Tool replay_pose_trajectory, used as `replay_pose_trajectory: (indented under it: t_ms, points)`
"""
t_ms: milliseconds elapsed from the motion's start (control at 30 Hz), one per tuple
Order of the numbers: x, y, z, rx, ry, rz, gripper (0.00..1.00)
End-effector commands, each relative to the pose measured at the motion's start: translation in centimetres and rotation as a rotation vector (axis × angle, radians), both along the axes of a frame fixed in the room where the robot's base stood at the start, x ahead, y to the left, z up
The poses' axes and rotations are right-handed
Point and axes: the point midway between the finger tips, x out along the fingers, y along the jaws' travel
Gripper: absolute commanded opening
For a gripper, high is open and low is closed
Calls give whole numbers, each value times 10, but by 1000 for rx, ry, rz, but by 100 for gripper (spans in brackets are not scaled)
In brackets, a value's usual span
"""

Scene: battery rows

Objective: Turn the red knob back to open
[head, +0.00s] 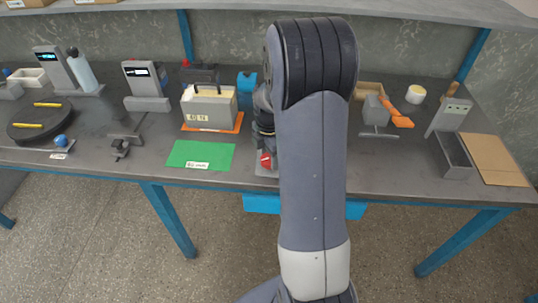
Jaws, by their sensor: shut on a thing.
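The red knob (265,159) is a small red piece low on a grey fixture (264,172) near the front edge of the workbench, just left of my arm. My gripper (264,151) points down at the knob from above and is shut on it. My arm hides most of the gripper and the right part of the fixture. The knob's exact angle is too small to tell.
Left of the knob lie a green mat (190,160) and a grey box with a handle (210,110) on an orange mat (238,125). A blue block (247,84) stands behind. Right of my arm are an orange-handled device (392,114) and a grey tray (452,155).

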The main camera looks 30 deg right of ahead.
Motion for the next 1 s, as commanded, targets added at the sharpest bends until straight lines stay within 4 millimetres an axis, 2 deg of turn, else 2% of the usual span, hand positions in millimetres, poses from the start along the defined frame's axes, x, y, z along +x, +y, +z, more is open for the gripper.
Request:
replay_pose_trajectory:
  t_ms: [700,1000]
  points:
    - [1,0,1,-1,-3,670,24]
    - [1,0,1,-1,-3,880,24]
